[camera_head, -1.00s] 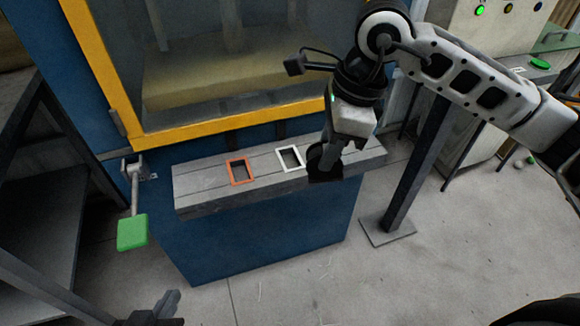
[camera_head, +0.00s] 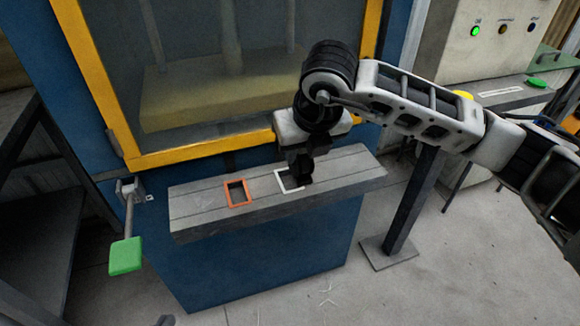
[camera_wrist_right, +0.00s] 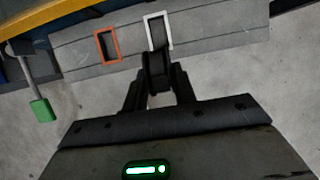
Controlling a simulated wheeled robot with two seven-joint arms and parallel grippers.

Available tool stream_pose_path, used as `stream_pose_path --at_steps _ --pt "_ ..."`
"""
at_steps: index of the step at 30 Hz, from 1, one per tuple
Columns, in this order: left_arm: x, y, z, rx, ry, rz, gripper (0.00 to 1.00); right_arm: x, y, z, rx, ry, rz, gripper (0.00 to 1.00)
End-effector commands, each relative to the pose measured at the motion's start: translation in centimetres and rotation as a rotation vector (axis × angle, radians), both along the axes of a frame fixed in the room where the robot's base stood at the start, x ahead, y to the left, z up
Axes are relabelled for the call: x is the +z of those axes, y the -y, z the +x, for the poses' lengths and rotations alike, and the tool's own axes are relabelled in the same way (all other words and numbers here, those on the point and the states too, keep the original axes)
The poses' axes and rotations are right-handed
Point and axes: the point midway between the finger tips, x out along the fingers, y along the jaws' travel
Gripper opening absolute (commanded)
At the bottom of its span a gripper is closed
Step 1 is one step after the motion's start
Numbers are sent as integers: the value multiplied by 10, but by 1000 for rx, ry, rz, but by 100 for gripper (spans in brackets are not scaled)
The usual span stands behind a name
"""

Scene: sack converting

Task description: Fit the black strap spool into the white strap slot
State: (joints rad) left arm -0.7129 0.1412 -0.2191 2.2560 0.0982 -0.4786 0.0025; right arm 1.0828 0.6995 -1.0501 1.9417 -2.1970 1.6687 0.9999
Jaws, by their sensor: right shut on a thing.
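My right gripper (camera_head: 301,178) is shut on the black strap spool (camera_wrist_right: 157,72), which sits between the fingers in the right wrist view. The white strap slot (camera_head: 280,182) is a white rectangular frame on the grey ledge; it also shows in the right wrist view (camera_wrist_right: 170,32). The spool and fingers are over the slot's right part in the head view and overlap its near edge in the wrist view. I cannot tell whether the spool touches or enters the slot. Only a dark tip of my left gripper (camera_head: 166,321) shows at the bottom edge; its jaws are unclear.
An orange-framed slot (camera_head: 230,195) lies left of the white one on the grey ledge (camera_head: 195,207). A green-ended lever (camera_head: 126,256) hangs at the ledge's left. A yellow-framed window (camera_head: 200,150) rises behind. A dark post (camera_head: 410,205) stands at right. The ledge's right end is bare.

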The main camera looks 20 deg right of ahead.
Motion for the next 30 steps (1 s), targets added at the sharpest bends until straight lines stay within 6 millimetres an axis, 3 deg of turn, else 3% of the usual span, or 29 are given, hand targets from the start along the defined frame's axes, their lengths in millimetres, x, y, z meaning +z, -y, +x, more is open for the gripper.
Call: stream_pose_path --at_steps 3,10,17,24,30 --pt "-2 0 -1 0 -6 1 0 -19 -1 26 -2 -5 0 0" --pt "-6 0 -2 0 -13 3 0 -54 -2 56 1 -2 0 0" --pt "-6 -1 -2 1 -12 3 0 -67 -3 66 2 -1 0 0" --pt "-2 -1 -1 1 -6 2 0 -97 -2 67 3 0 0 0" --pt "-1 -1 0 2 -4 1 0 -98 -2 67 2 1 0 0"
